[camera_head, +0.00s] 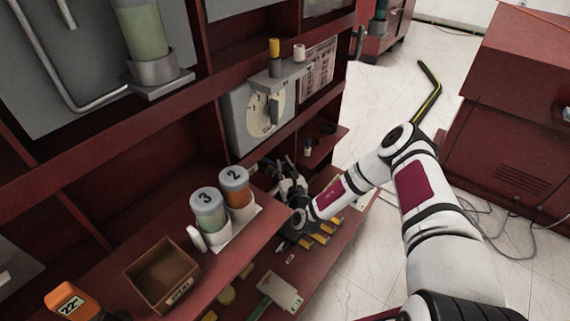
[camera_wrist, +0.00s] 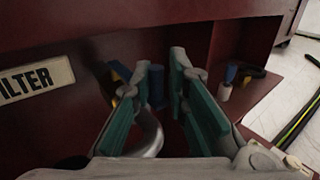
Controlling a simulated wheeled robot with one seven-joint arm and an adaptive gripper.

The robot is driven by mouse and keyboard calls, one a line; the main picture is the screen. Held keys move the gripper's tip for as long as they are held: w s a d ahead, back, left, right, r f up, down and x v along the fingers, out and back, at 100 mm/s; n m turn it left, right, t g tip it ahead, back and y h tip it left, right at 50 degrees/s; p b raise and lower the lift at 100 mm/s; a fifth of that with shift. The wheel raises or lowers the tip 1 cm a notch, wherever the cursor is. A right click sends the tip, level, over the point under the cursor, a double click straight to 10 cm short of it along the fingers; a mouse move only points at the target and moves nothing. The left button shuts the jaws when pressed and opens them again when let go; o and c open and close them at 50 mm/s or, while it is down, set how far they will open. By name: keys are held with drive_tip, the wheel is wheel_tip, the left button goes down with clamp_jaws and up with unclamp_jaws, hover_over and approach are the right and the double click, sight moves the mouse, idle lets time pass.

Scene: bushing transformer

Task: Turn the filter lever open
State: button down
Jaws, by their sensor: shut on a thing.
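A label reading "FILTER" (camera_wrist: 38,80) is on the dark red panel at the left of the wrist view. The blue filter lever (camera_wrist: 157,86) shows between the tips of my gripper (camera_wrist: 161,72), whose teal-padded fingers are shut on it. Much of the lever is hidden by the fingers. A curved grey metal part (camera_wrist: 150,133) lies behind and below the left finger. In the head view my gripper (camera_head: 284,172) reaches into the red cabinet below the dial box, and the lever cannot be made out there.
The grey dial box (camera_head: 258,112) is just above my gripper. Jars marked 3 (camera_head: 209,215) and 2 (camera_head: 235,190) stand on the shelf at its left, with an open wooden box (camera_head: 163,274). Small blue and white items (camera_wrist: 227,82) stand on the right ledge.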

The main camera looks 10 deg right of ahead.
drive_tip(key=shift+a+r, duration=0.1)
drive_tip(key=shift+a, duration=0.5)
drive_tip(key=c, duration=1.7)
unclamp_jaws()
drive_tip(key=shift+o, duration=0.2)
drive_tip(key=shift+d, duration=0.3)
drive_tip(key=s, duration=1.2)
drive_tip(key=shift+d, duration=0.3)
